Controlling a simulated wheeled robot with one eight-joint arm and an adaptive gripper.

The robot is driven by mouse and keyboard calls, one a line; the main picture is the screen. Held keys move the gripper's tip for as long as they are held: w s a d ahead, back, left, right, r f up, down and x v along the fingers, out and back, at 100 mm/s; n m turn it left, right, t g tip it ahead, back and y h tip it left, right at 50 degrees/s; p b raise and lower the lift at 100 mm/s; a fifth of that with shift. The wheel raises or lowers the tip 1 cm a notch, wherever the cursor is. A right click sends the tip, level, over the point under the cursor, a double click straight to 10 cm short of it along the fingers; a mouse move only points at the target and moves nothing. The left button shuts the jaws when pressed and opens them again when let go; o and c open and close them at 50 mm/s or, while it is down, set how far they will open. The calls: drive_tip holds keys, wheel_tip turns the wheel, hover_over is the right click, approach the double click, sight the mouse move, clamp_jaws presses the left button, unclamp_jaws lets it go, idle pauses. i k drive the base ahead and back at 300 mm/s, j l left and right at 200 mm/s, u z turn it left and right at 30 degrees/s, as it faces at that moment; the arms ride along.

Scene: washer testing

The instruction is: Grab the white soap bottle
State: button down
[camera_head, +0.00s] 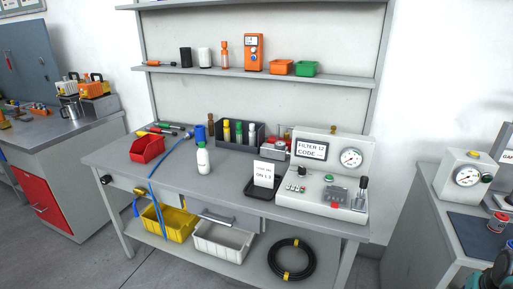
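My gripper cannot be made out in this view. A dark and teal part shows at the bottom right corner, too cut off to identify.
A blue hose (155,170) runs left of the bottle. Behind it is a dark bin (240,143) of small bottles. A red bin (147,150) lies left; a sign (264,174) and a gauge unit (322,175) stand right. Bench space before the bottle is clear.

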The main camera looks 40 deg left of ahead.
sight(203, 153)
drive_tip(key=u, duration=2.05)
